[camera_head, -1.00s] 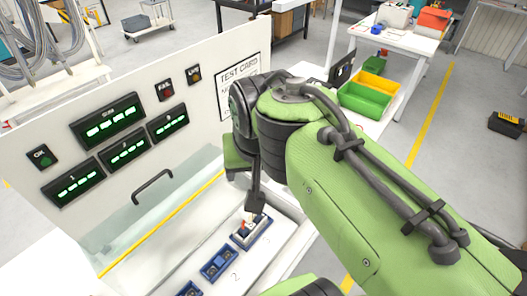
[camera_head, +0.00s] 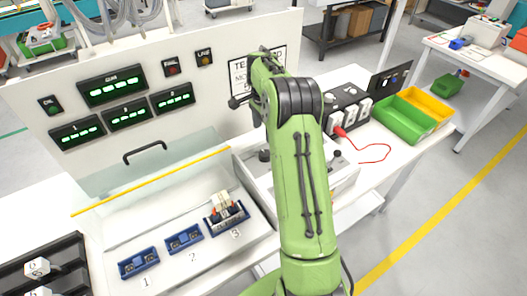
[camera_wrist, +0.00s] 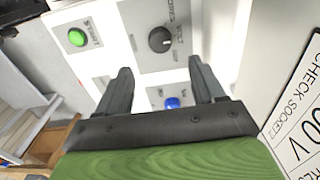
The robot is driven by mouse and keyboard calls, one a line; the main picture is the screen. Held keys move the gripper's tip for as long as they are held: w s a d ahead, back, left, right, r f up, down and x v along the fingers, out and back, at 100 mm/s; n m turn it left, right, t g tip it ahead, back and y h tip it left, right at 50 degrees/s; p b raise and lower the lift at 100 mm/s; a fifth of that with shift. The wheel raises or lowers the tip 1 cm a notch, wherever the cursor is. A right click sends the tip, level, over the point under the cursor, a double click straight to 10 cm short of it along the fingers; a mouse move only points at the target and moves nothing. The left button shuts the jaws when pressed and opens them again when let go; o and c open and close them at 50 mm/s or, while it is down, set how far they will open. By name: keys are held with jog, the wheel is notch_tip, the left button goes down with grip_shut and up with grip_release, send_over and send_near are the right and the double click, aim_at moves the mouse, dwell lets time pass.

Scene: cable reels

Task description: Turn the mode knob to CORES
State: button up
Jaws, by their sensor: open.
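The mode knob (camera_wrist: 160,40) is a round black knob on a grey plate, in the upper middle of the wrist view. Small lettering stands around it; I cannot read which setting it points to. My gripper (camera_wrist: 159,65) is open and empty, with its two dark fingers apart. In the picture, the knob lies just beyond the fingertips, between their lines, and no finger visibly touches it. In the head view my green arm (camera_head: 300,180) hides most of the gripper, and I cannot identify the knob there for sure.
A green button (camera_wrist: 76,37) and a blue button (camera_wrist: 171,103) lie close to the knob. The test card (camera_wrist: 300,110) stands at the right. In the head view, a white connector (camera_head: 224,203) sits at position 3. Green and yellow bins (camera_head: 405,118) and a red cable (camera_head: 375,152) lie right of my arm.

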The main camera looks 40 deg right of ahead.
aim_at(265, 153)
jog(key=f, duration=1.1)
jog(key=shift+d, duration=0.25)
jog(key=shift+r, duration=0.1)
jog(key=c, duration=1.1)
jog(key=shift+o, duration=0.2)
jog(key=shift+n, duration=0.3)
jog(key=n+b, duration=0.1)
jog(key=n, duration=0.4)
jog(key=shift+n, duration=0.3)
jog(key=n+b, duration=0.1)
jog(key=n, duration=0.4)
jog(key=shift+n, duration=0.3)
jog(key=o, duration=1.1)
jog(key=shift+c, duration=0.2)
